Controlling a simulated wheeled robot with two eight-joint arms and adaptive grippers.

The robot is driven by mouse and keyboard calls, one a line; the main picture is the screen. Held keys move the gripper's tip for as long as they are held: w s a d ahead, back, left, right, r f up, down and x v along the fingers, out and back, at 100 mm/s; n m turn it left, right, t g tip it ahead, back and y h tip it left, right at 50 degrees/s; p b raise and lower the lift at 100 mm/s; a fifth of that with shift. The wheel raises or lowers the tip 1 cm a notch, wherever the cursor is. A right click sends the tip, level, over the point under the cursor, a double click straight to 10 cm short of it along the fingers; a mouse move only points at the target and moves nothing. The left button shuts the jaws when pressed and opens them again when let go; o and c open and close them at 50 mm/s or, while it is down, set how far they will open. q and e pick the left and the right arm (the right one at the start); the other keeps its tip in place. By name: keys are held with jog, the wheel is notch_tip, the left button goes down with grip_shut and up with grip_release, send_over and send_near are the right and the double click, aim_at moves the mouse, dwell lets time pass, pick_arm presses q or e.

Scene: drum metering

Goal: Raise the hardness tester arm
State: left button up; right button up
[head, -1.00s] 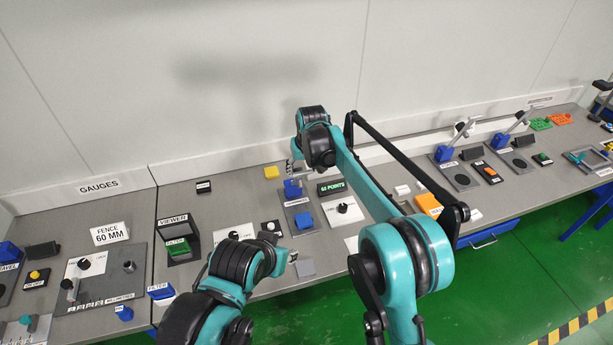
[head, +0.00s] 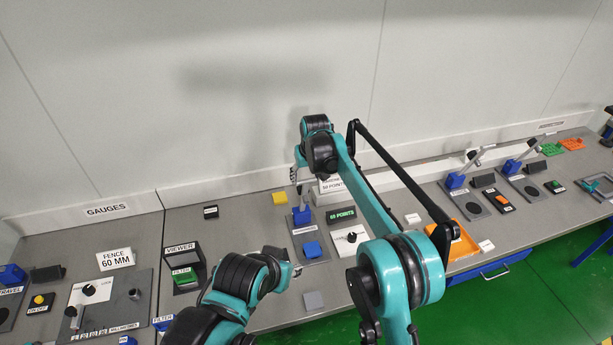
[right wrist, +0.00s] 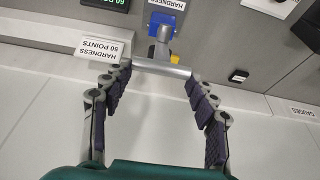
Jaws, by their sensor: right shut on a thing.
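The hardness tester (head: 308,248) stands on the bench as a grey plate with a blue block (head: 312,249) and a blue pivot (head: 302,215). Its silver arm (head: 304,199) rises steeply from the pivot, partly hidden by my right arm. In the right wrist view, the arm's cross handle (right wrist: 160,68) lies between the fingertips of my right gripper (right wrist: 160,74). My right gripper (head: 297,177) is shut on this handle, above and behind the pivot. My left gripper (head: 296,270) is low beside the tester's front; its fingers are too small to judge.
Two similar testers with raised arms (head: 475,160) stand farther right. A grey block (head: 313,300) lies in front.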

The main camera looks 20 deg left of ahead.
jog(key=o, duration=1.7)
jog(key=shift+w+a, duration=0.1)
jog(key=v, duration=1.2)
